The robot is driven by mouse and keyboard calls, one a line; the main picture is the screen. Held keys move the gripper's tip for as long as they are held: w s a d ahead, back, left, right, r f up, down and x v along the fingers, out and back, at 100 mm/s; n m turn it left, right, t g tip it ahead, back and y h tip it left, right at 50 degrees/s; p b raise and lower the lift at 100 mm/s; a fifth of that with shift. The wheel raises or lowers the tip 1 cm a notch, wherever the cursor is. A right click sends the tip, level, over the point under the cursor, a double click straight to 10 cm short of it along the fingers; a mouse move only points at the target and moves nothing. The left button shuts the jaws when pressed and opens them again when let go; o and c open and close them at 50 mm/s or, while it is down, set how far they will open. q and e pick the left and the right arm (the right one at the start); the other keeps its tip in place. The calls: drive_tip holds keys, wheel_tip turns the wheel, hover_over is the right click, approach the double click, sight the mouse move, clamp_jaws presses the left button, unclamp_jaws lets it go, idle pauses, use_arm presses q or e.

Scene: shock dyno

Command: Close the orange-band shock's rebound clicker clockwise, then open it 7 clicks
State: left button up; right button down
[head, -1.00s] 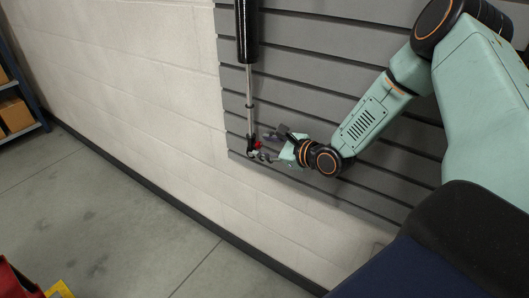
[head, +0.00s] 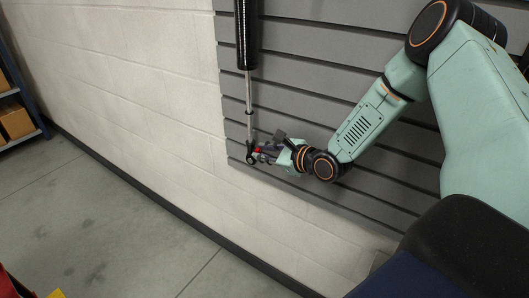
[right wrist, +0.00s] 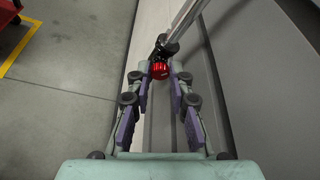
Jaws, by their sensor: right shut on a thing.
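A shock hangs against the grey slatted panel in the head view, with a black body (head: 246,35) above and a bright rod (head: 249,95) below. A dark eyelet (head: 251,158) is at its lower end, and no orange band can be made out. A red clicker knob (right wrist: 160,70) sits by the rod's lower end in the right wrist view; it is a small red spot in the head view (head: 258,150). My right gripper (right wrist: 159,75) is shut on the red knob, its fingertips at both sides of it. My left gripper is not in view.
The slatted panel (head: 330,95) stands close behind the shock and my right arm. A pale block wall (head: 120,90) and open grey floor (head: 90,220) lie to the left. A shelf with boxes (head: 15,118) is at the far left.

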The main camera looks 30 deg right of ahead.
drive_tip(key=shift+f, duration=0.1)
idle(0.3)
drive_tip(key=shift+d+f+n+t+y+b, duration=0.1)
drive_tip(key=shift+f+n+t+y+b, duration=0.9)
drive_tip(key=shift+n, duration=3.75)
drive_tip(key=shift+r+n+t+y+b, duration=0.3)
drive_tip(key=shift+n+t+b, duration=1.65)
drive_tip(key=shift+n, duration=2.85)
drive_tip(key=shift+d+f+n+t+y+b, duration=0.1)
drive_tip(key=shift+f+n+t+y+b, duration=0.5)
drive_tip(key=shift+n+b, duration=2.75)
drive_tip(key=n+p, duration=0.3)
drive_tip(key=shift+w+r+t, duration=0.1)
drive_tip(key=shift+r+t, duration=0.15)
drive_tip(key=shift+t, duration=0.1)
drive_tip(key=c, duration=1.2)
unclamp_jaws()
